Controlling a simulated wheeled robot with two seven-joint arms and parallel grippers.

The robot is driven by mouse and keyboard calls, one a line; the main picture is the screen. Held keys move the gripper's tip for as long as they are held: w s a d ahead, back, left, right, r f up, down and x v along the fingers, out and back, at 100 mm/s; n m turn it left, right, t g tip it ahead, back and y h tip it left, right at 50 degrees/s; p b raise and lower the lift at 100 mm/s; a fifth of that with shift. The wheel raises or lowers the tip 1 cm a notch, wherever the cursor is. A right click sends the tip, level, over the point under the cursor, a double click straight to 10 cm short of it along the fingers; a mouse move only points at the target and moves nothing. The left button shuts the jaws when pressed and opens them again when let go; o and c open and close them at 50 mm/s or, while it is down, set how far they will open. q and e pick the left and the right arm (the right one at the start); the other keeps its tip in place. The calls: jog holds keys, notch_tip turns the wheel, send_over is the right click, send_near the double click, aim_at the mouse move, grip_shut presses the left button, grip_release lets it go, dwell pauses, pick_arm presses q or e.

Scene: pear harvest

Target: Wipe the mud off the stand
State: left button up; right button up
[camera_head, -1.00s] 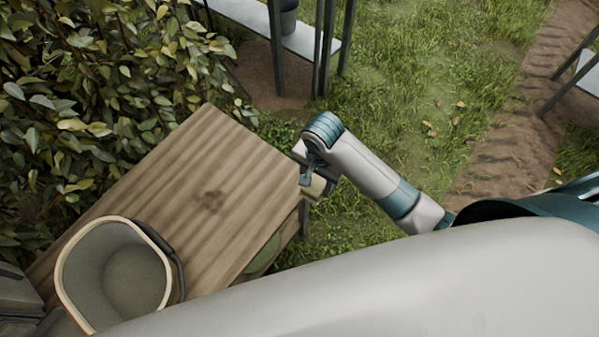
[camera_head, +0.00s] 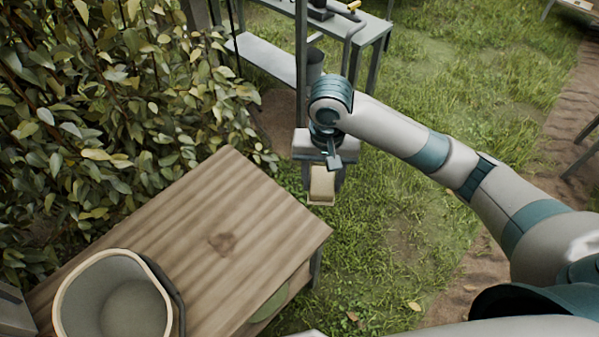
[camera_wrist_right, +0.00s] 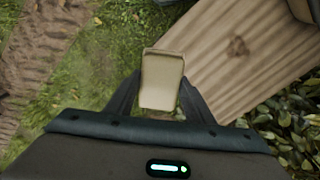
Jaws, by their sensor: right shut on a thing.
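The wooden stand (camera_head: 190,225) fills the lower left of the head view. A brown mud patch (camera_head: 222,243) is on its top, and it also shows in the right wrist view (camera_wrist_right: 237,47). My right gripper (camera_head: 321,190) is shut on a pale tan block, likely a sponge (camera_head: 321,183), and holds it beyond the stand's right corner, over grass. The sponge (camera_wrist_right: 161,80) sits between the fingers in the right wrist view, apart from the mud. My left gripper is not in view.
A pale bucket with a dark handle (camera_head: 62,300) stands on the stand's near left part. A leafy hedge (camera_head: 100,120) borders the stand's left side. A grey metal table (camera_head: 375,30) stands behind. Open grass (camera_head: 400,240) lies to the right.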

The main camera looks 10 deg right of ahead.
jog(key=s+d+r+n+b, duration=0.1)
jog(key=s+d+r+n, duration=0.2)
jog(key=r, duration=0.5)
jog(key=shift+s+d+r+n, duration=0.3)
jog(key=shift+d+r, duration=0.1)
jog(key=shift+d, duration=0.5)
jog(key=shift+w+a, duration=0.1)
